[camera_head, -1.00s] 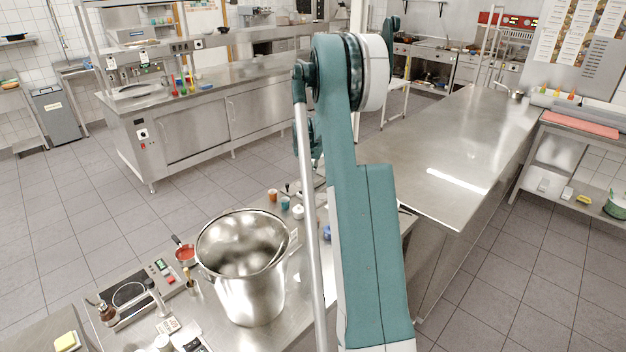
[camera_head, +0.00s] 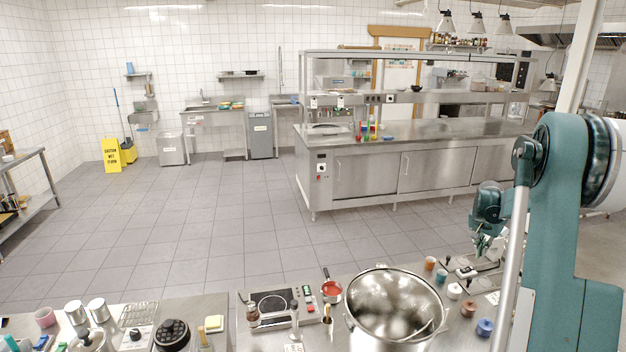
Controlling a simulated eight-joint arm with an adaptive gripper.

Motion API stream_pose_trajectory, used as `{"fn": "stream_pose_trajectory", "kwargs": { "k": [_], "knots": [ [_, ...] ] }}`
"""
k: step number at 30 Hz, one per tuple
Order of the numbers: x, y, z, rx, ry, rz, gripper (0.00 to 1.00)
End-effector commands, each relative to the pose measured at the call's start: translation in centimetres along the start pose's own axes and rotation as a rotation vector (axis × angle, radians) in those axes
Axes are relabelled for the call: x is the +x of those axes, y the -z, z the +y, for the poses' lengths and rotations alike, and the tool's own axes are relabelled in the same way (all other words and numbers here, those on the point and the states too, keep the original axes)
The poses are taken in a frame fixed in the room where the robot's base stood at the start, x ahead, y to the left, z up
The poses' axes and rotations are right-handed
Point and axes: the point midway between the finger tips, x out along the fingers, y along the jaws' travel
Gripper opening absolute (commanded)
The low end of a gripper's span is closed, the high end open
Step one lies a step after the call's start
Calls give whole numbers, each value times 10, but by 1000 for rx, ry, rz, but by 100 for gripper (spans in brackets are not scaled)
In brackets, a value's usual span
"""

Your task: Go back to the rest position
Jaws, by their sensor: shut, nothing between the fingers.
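My teal arm stands at the right of the head view. Its wrist is the teal part left of the upright rod, and my gripper (camera_head: 482,250) hangs below it, pointing down. The fingers look small at this distance; they are together with nothing held between them. The gripper is above the back edge of the near steel counter (camera_head: 468,335), close to small jars and a flat dark-and-steel device (camera_head: 478,268). I cannot tell the exact gap to them.
A large steel pot (camera_head: 392,308) stands on the near counter, left of my arm. A red-filled pan (camera_head: 331,291) and a hot plate (camera_head: 272,303) lie left of it. Tiled floor (camera_head: 200,225) is open beyond, before a long steel counter (camera_head: 375,172). A yellow floor sign (camera_head: 112,155) stands far left.

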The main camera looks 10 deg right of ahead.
Motion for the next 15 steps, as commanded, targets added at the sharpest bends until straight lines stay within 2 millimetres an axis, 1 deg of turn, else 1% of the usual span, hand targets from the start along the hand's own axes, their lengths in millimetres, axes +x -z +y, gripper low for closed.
{"fn": "stream_pose_trajectory", "kwargs": {
  "k": [5, 8, 11, 15],
  "knots": [
    [-8, -4, -4, -9, 4, 2, 0],
    [-19, -10, -9, -23, 11, 5, 0],
    [-36, -20, -18, -44, 21, 9, 0],
    [-66, -40, -31, -82, 39, 16, 0]
  ]
}}
